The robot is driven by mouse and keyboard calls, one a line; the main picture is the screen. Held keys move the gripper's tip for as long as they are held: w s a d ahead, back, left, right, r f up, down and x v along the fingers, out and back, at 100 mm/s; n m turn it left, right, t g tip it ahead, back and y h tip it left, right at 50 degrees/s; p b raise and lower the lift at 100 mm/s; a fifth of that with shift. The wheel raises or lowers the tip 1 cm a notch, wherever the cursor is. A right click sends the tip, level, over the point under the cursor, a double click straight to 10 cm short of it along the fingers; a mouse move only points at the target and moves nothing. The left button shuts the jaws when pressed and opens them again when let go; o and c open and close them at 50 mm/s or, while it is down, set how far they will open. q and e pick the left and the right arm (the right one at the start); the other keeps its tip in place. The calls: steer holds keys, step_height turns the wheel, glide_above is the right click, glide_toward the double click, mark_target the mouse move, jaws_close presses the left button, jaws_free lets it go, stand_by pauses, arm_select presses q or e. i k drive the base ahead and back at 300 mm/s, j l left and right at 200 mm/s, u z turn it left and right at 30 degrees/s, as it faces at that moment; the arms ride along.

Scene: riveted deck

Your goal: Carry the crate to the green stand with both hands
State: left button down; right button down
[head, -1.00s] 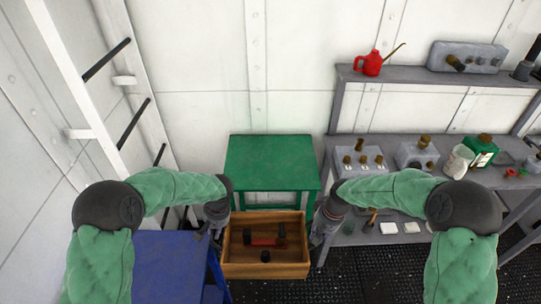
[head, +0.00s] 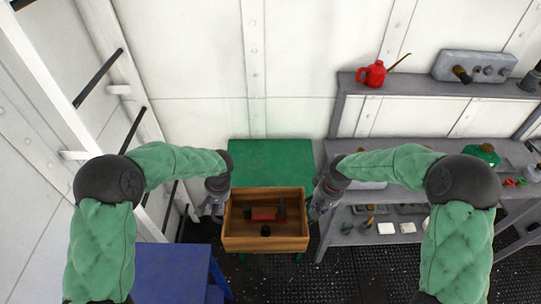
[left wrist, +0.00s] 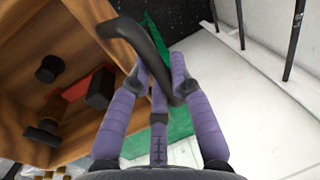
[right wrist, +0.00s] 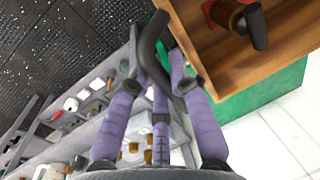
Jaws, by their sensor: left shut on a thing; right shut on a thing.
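The wooden crate (head: 265,243) hangs level between my two grippers in the head view, in front of the green stand (head: 270,152) and overlapping its near part. It holds a red item (head: 263,214) and several dark pieces. My left gripper (head: 212,208) is shut on the crate's dark left handle, which shows in the left wrist view (left wrist: 150,50). My right gripper (head: 322,205) is shut on the right handle, which shows in the right wrist view (right wrist: 152,50). The far part of the stand's top is bare. The crate hides its near edge.
A blue stand (head: 175,272) is at the lower left. A grey workbench (head: 350,222) with several items is close on the right, near my right arm. A white ladder (head: 95,85) leans on the left. A red oil can (head: 374,74) stands on the shelf.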

mark_target(269, 167)
steer(key=i, duration=1.1)
